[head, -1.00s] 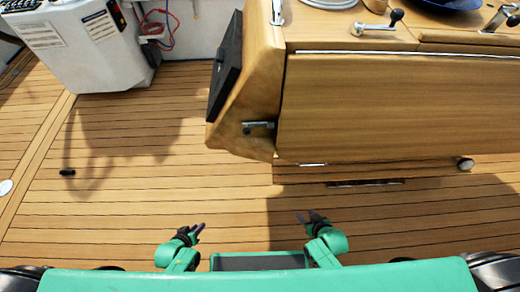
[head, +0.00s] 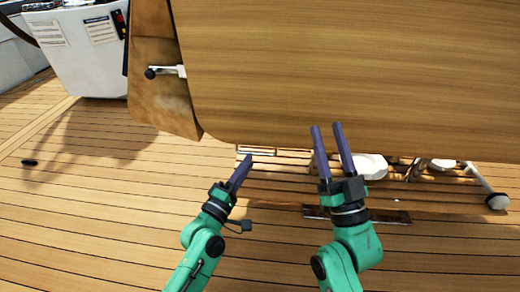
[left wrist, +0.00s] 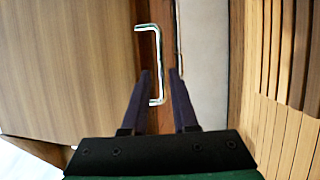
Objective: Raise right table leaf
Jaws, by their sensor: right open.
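The right table leaf (head: 350,70) is a large brown wooden panel filling the upper right of the head view. Its lower edge has a gap beneath it. My right gripper (head: 326,127) is open and empty, its fingertips overlapping the leaf's lower edge in the picture; whether they touch cannot be told. My left gripper (head: 249,158) is just below the leaf's lower left corner. In the left wrist view its two fingers (left wrist: 160,75) are apart, with a metal bar handle (left wrist: 154,62) on a reddish-brown strip showing between them. Wood panelling (left wrist: 65,70) is left of the fingers.
A white round item (head: 370,166) shows below the leaf, partly hidden. A white console (head: 75,50) stands at the upper left. The plank deck (head: 90,220) at the lower left is mostly clear.

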